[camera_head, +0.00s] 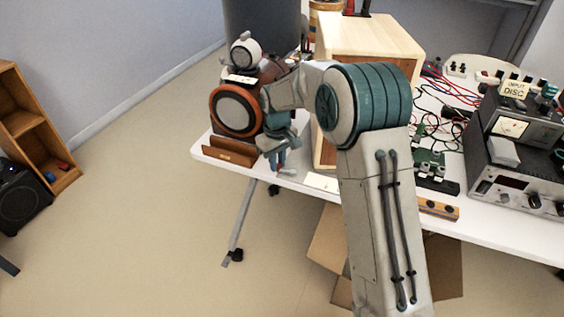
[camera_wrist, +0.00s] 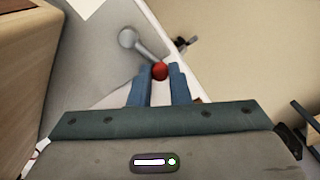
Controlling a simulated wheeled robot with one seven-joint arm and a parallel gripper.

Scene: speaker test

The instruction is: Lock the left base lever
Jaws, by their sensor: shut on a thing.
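A lever (camera_wrist: 148,50) shows in the wrist view, with a grey round end, a short grey rod and a red ball knob (camera_wrist: 159,72). My gripper (camera_wrist: 159,69) is shut on the red knob, with one blue finger on each side of it. In the head view my gripper (camera_head: 278,158) is low at the table's left front edge, beside the wooden cabinet (camera_head: 372,38). A small grey rounded part (camera_head: 288,171) shows beside the fingers, probably the lever's end. The red knob is hidden there by my gripper.
An orange-ringed speaker (camera_head: 217,119) on a wooden stand (camera_head: 229,152) is close left of my gripper. The white table (camera_head: 490,226) carries electronics (camera_head: 520,170) and wires at right. A cardboard box (camera_head: 327,240) is under it. Open floor lies left.

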